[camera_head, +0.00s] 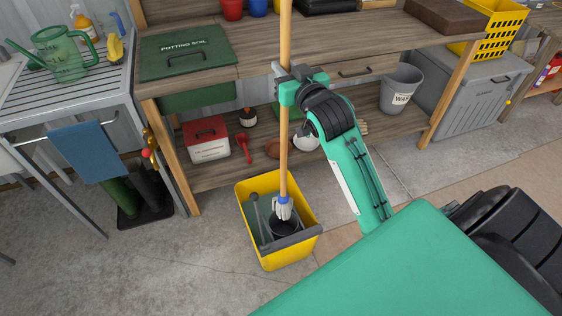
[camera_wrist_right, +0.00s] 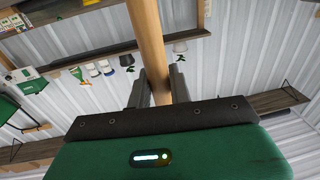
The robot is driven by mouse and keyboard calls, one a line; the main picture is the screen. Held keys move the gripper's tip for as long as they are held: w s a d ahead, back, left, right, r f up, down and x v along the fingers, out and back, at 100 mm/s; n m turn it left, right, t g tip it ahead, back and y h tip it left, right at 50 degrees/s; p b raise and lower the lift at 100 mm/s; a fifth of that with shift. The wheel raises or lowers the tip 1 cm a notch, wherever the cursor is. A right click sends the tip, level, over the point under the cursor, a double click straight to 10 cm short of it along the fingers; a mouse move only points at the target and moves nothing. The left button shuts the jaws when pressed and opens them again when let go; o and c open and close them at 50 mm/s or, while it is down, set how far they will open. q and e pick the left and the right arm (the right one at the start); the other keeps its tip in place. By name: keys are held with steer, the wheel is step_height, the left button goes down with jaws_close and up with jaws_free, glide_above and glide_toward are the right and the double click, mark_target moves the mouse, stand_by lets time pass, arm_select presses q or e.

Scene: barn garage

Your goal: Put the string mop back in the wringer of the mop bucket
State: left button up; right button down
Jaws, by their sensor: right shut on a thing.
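The string mop has a long wooden handle (camera_head: 285,150), a blue collar and a short white string head (camera_head: 284,210). It stands nearly upright in the head view. My right gripper (camera_head: 283,82) is shut on the handle's upper part; the wrist view shows the handle (camera_wrist_right: 147,35) between the two dark fingers (camera_wrist_right: 156,90). The yellow mop bucket (camera_head: 309,205) stands on the floor below. Its dark round wringer (camera_head: 284,229) lies directly under the string head. The strings overlap the wringer's opening; I cannot tell whether they are inside or just above it. My left gripper is not in view.
A wooden workbench (camera_head: 200,72) with a lower shelf stands behind the bucket. A grey bin (camera_head: 400,88) is at right. Concrete floor left of the bucket is clear.

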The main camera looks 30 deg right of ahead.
mark_target(286, 131)
step_height(286, 131, down, 18)
steer(key=shift+s+r+b, duration=0.1)
steer(key=shift+r+b, duration=0.1)
steer(key=shift+b, duration=0.75)
steer(key=shift+f, duration=0.55)
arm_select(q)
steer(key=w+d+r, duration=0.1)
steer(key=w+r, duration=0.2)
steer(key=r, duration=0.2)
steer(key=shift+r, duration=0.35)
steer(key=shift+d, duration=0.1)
arm_select(e)
steer(key=shift+f, duration=0.1)
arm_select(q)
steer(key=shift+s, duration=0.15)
arm_select(e)
steer(key=c, duration=1.3)
jaws_free()
steer(key=shift+f, duration=0.1)
steer(key=shift+s, duration=0.1)
